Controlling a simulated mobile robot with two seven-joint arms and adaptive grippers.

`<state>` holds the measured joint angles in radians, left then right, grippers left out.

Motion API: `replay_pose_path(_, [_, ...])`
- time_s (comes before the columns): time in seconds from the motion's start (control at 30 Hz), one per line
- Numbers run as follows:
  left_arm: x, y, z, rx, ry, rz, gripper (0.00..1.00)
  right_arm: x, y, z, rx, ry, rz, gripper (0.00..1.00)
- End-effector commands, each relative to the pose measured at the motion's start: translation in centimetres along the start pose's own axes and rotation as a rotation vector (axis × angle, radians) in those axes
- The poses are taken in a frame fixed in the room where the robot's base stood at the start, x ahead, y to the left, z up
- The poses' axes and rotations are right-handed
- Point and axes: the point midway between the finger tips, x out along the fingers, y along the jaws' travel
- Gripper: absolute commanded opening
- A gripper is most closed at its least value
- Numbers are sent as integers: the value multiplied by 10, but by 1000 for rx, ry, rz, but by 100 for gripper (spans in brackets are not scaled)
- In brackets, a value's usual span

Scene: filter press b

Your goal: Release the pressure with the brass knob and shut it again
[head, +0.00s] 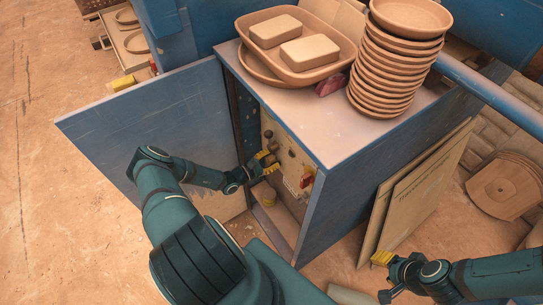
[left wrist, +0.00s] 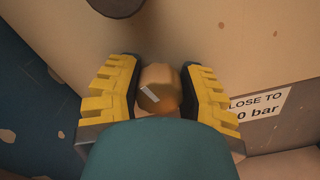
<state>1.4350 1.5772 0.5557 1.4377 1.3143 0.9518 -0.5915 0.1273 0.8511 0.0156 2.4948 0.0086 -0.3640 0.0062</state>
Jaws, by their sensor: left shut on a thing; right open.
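The brass knob (left wrist: 158,88) is in the left wrist view, a rounded brass-coloured piece with a small white mark on its face. My left gripper (head: 268,161) reaches into the open blue cabinet (head: 345,190), and its yellow-padded fingers are shut on the knob from both sides, as the left wrist view (left wrist: 160,92) also shows. In the head view the fingers hide most of the knob. A white label (left wrist: 258,106) beside it reads in part "LOSE TO" and "0 bar"; the rest is covered. My right gripper (head: 384,277) is open and empty at the lower right.
The cabinet door (head: 140,125) stands open to the left. A red handle (head: 306,179) sits on the panel right of my left gripper. A stack of clay saucers (head: 390,70) and a tray (head: 330,68) with two blocks stand on top. Boards (head: 425,195) lean against the cabinet's right side.

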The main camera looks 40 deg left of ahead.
Motion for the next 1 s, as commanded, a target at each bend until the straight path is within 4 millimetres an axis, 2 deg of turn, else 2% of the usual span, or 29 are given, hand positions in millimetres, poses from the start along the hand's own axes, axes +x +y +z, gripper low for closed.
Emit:
replay_pose_path(0.43, [2, 0, 2, 258, -3, 2, 4, -14, -5, -7, 4, 14, 1, 47])
replay_pose_path(1.0, [2, -1, 1, 308, -4, 2, 4, -15, -6, -8, 4, 17, 2, 47])
